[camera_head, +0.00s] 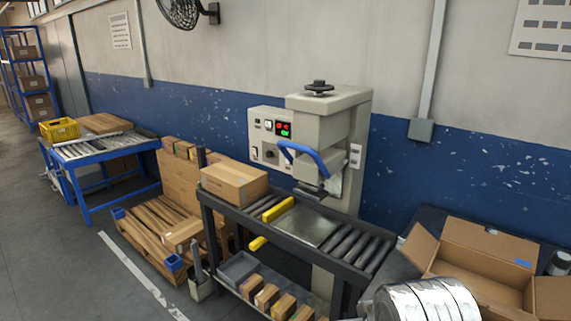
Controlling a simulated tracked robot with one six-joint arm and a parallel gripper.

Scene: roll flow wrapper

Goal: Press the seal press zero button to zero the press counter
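The seal press (330,100) is a beige machine with a black knob on top and a blue curved handle (304,156), standing behind a roller conveyor near the middle. Its control panel (262,143) is on the left side of the press and faces forward. The panel carries small red and green lit spots on a dark patch (283,130), a small pale square (268,124), a dark knob and a switch. The labels are too small to read, so I cannot tell which control is the zero button. My gripper is not in view.
A cardboard box (234,183) sits on the conveyor's left end, below the panel. Yellow bars (278,209) flank the metal plate. Shiny silver ringed shapes (428,300) and an open carton (480,250) fill the lower right. A pallet (150,230) stands left; floor (60,270) there is clear.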

